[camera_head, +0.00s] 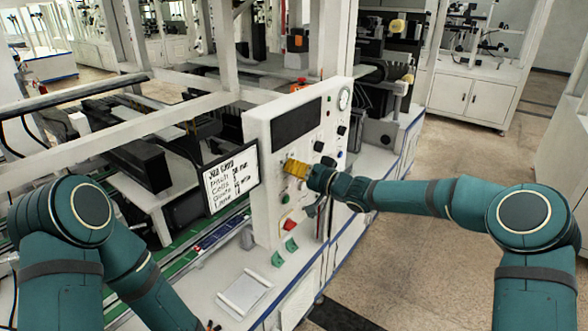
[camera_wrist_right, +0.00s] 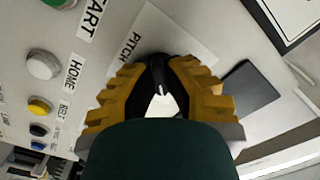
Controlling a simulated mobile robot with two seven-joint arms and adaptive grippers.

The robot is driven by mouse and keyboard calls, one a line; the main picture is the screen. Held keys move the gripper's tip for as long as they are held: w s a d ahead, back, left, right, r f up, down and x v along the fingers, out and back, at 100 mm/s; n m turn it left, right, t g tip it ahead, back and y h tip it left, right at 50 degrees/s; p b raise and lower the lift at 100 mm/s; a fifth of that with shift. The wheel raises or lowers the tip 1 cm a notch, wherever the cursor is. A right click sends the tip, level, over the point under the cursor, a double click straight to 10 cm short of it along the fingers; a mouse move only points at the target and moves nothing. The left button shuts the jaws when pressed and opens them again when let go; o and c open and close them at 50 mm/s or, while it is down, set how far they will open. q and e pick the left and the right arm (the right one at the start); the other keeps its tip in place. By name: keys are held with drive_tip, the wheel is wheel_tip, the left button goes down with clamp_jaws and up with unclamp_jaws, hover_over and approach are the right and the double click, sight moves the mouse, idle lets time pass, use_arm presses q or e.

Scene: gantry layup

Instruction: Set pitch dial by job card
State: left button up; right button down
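The white control panel (camera_head: 262,150) stands upright in the middle of the head view. My right gripper (camera_head: 297,169) reaches its face from the right. In the right wrist view, the black pitch dial (camera_wrist_right: 158,74) sits beside the PITCH label (camera_wrist_right: 130,45). The yellow fingers of my right gripper (camera_wrist_right: 158,82) lie on both sides of the dial and appear closed on it. They hide its scale and pointer. The job card (camera_head: 231,181) stands left of the panel, with lines for pitch and cells; its values are too small to read. Only a possible tip of my left gripper (camera_head: 213,326) shows at the bottom edge.
The panel also carries a dark screen (camera_head: 297,121), a red button (camera_head: 289,225), a green button (camera_head: 284,199) and several small knobs. In the wrist view, the HOME button (camera_wrist_right: 43,65) is left of the dial. A white tray (camera_head: 245,292) lies on the bench below.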

drive_tip(key=shift+n, duration=0.3)
drive_tip(key=n+b, duration=0.2)
drive_tip(key=n, duration=0.2)
drive_tip(key=shift+f, duration=0.1)
drive_tip(key=n+b, duration=0.2)
drive_tip(key=n, duration=0.3)
drive_tip(key=n+b, duration=0.3)
drive_tip(key=n, duration=0.2)
drive_tip(key=shift+b, duration=0.35)
drive_tip(key=shift+n+b, duration=0.9)
drive_tip(key=shift+n, duration=0.7)
drive_tip(key=c, duration=1)
unclamp_jaws()
drive_tip(key=shift+a, duration=0.1)
drive_tip(key=shift+c, duration=0.2)
